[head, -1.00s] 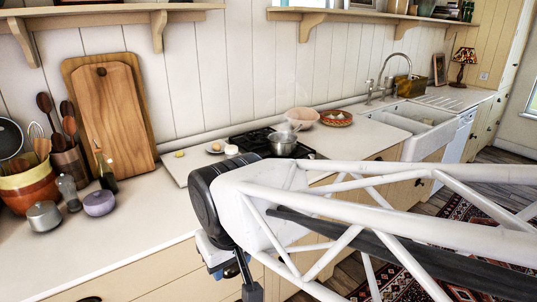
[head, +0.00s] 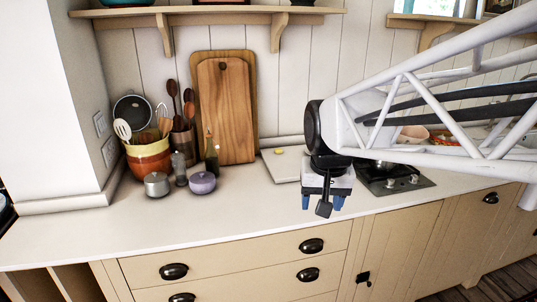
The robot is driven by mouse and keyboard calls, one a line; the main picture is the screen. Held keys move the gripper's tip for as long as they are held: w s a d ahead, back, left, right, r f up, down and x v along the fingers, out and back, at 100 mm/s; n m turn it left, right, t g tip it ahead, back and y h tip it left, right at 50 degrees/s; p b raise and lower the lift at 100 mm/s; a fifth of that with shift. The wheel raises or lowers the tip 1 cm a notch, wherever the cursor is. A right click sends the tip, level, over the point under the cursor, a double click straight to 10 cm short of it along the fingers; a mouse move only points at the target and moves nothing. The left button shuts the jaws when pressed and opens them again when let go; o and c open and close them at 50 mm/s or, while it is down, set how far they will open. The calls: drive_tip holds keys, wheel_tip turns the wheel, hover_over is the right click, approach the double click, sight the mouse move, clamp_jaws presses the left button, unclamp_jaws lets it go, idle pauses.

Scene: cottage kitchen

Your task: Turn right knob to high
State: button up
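The black cooktop (head: 420,185) is set into the counter right of centre, partly hidden by my arm. Two small light knobs show on its front right part: a left knob (head: 390,184) and a right knob (head: 414,179). Their exact settings are too small to read. My gripper (head: 322,203) hangs left of the cooktop, in front of the counter's back half, pointing down. Its two blue fingertips stand apart with nothing seen between them. It is clear of both knobs. A metal pot on the cooktop is mostly hidden behind my arm.
The counter front (head: 240,215) is clear. Drawers with dark handles lie below.

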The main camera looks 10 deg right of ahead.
drive_tip(key=w+d+r+m, duration=0.2)
drive_tip(key=w+d+m, duration=0.2)
drive_tip(key=w+d, duration=0.85)
drive_tip(key=m+g, duration=0.2)
drive_tip(key=m, duration=0.9)
hover_over(415, 176)
wheel_tip(415, 176, down, 18)
drive_tip(key=shift+w+r, duration=0.1)
drive_tip(key=shift+r, duration=0.1)
drive_tip(key=shift+f, duration=0.2)
drive_tip(key=shift+f, duration=3.7)
drive_tip(key=shift+c, duration=0.4)
drive_tip(key=c, duration=0.8)
drive_tip(key=shift+c, duration=0.2)
